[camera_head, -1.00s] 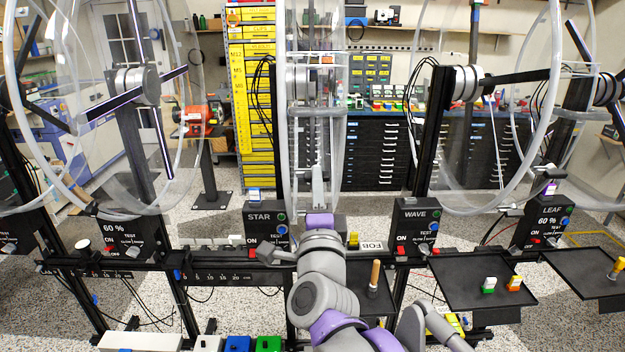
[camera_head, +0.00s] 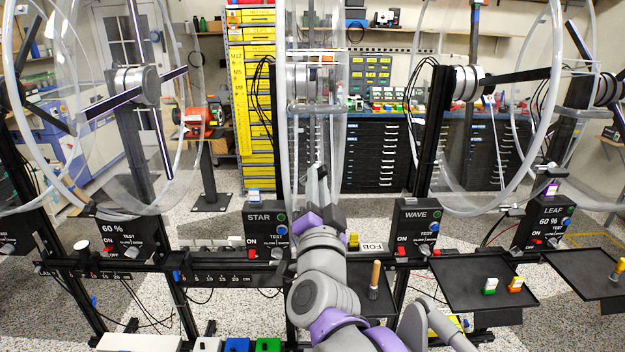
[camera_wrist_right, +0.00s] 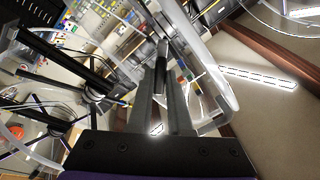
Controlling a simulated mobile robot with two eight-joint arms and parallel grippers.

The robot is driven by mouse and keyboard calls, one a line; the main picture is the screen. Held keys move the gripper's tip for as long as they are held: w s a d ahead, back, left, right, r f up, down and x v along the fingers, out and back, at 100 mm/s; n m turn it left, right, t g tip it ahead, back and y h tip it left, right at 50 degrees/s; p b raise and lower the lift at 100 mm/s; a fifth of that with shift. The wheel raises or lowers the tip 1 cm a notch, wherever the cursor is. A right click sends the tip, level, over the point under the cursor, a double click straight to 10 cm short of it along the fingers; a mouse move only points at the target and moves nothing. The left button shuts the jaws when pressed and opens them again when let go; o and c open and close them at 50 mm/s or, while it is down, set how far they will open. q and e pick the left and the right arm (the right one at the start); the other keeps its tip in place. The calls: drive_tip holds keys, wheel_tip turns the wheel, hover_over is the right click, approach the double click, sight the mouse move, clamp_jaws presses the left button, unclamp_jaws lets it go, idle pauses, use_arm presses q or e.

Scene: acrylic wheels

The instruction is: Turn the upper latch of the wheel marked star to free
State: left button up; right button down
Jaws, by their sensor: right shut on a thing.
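The wheel marked star (camera_head: 297,140) is a clear acrylic wheel seen nearly edge-on in the middle of the head view. Its black box (camera_head: 259,218) carries the word STAR. My right gripper (camera_head: 319,172) is at the lower part of this wheel's rim, above the box and to its right. In the wrist view the two fingers (camera_wrist_right: 161,72) are close together on a slim dark piece (camera_wrist_right: 162,55) beside the clear rim (camera_wrist_right: 215,80). It looks like a latch; the fingers hide most of it, and its setting cannot be read. My left gripper is not in view.
The WAVE box (camera_head: 417,222) stands to the right of the STAR box. A black tray (camera_head: 465,272) with small white-green and orange pieces is at the right. A wooden-handled tool (camera_head: 375,275) stands beside my right arm. Other clear wheels stand on both sides.

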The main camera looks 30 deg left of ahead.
idle(0.3)
drive_tip(key=n, duration=0.5)
drive_tip(key=n, duration=0.3)
drive_tip(key=shift+n, duration=0.4)
drive_tip(key=c, duration=0.7)
unclamp_jaws()
